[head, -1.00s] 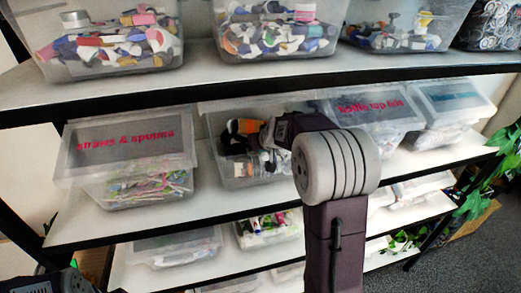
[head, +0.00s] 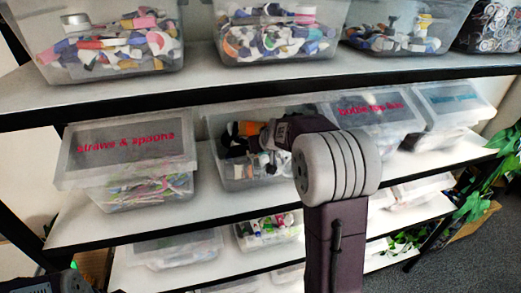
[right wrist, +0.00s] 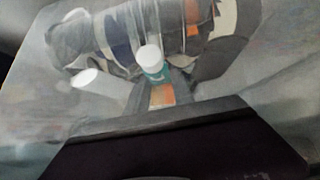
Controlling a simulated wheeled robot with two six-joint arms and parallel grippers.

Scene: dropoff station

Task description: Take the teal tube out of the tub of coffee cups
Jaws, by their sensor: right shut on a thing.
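The tub of coffee cups (head: 232,184) is a clear bin on the middle shelf, holding dark, white and orange items. My right arm reaches into it from the front and hides part of its contents. In the right wrist view, the teal tube (right wrist: 155,73) with a white cap stands out at the tips of my right gripper (right wrist: 160,88). The gripper is shut on the tube, which is in front of pale and dark cups. Whether the tube touches the cups is unclear. My left gripper is not clearly in view.
A lidded bin of straws and spoons (head: 150,190) stands to the left. A bin with a bottle-top label (head: 375,115) stands close to the right. The upper shelf (head: 200,85) with full bins hangs above. A white cylinder (right wrist: 92,82) lies left of the tube.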

